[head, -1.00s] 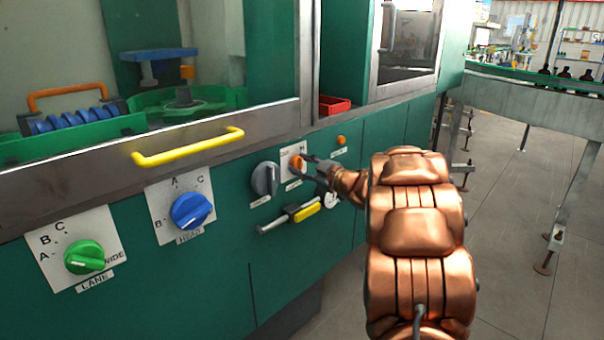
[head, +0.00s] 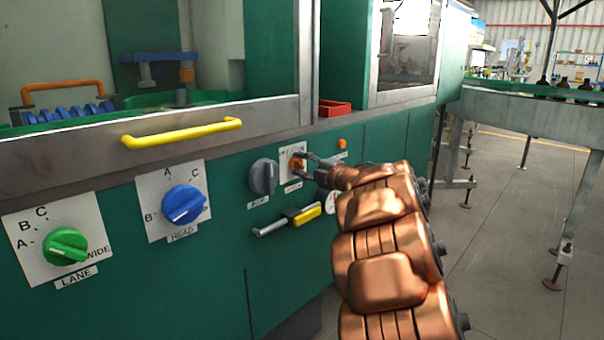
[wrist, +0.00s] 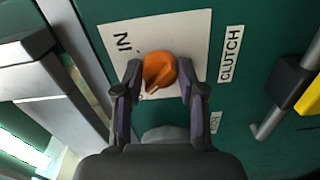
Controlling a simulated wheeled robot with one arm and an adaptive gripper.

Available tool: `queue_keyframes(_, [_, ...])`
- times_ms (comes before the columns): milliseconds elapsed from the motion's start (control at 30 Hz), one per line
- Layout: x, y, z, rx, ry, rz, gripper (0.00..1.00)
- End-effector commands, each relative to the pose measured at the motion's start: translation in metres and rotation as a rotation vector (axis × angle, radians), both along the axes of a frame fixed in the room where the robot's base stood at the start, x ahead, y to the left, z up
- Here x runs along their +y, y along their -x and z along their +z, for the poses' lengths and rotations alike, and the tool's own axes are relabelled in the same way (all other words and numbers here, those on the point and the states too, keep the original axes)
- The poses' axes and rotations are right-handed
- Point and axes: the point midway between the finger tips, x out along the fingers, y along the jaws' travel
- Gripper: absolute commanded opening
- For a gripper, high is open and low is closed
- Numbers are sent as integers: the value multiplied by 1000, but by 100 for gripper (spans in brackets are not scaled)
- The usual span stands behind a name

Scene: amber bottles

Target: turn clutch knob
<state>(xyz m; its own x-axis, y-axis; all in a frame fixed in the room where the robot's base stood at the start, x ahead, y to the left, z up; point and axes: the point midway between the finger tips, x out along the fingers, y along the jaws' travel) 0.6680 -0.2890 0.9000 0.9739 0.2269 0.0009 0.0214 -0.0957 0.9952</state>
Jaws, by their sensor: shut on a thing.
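The clutch knob (wrist: 159,73) is orange and sits on a white plate (wrist: 182,31) with "IN" printed on it and a "CLUTCH" label beside it. In the head view the knob (head: 297,164) is small and partly covered by the fingers. My gripper (wrist: 160,78) is shut on the knob, with one dark finger on each side in the wrist view. In the head view my gripper (head: 305,163) reaches the panel from the right. The knob's ridge points toward the lower left in the wrist view.
A grey knob (head: 264,177) is just left of the clutch plate. Below is a lever with a yellow grip (head: 305,215). Blue (head: 184,205) and green (head: 66,246) knobs are farther left. A yellow door handle (head: 182,132) sticks out above. Open floor lies right.

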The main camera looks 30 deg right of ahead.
Motion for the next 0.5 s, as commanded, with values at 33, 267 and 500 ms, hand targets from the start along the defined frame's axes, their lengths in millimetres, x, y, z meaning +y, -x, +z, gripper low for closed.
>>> queue_keyframes(33, [1,0,-3,-3,24,3,5])
queue_keyframes(267, [1,0,-2,-19,92,2,5])
queue_keyframes(500, [1,0,-1,-22,113,1,5])
